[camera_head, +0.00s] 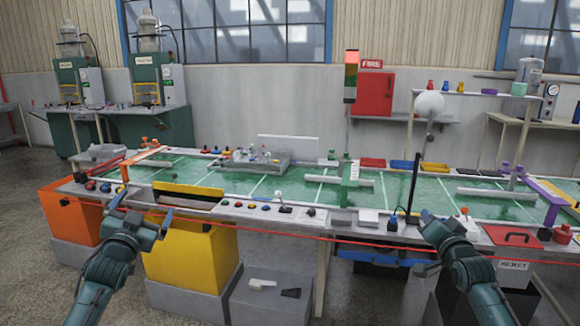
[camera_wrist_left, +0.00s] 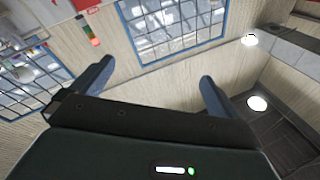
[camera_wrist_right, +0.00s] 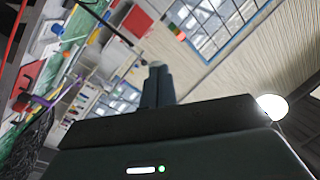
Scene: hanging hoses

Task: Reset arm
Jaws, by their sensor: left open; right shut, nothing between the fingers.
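My right gripper (camera_head: 428,217) is raised in front of the bench at the right, left of the reject box. Its fingers are together with nothing between them, as the right wrist view shows (camera_wrist_right: 158,82). Both arms come up from the bottom of the head view.
A long workbench with a green top (camera_head: 290,187) spans the view. A yellow bin (camera_head: 190,255), an orange bin (camera_head: 68,215) and a reject box (camera_head: 513,268) stand along its front. A red line (camera_head: 300,236) crosses before the bench. A grey box (camera_head: 270,300) stands below.

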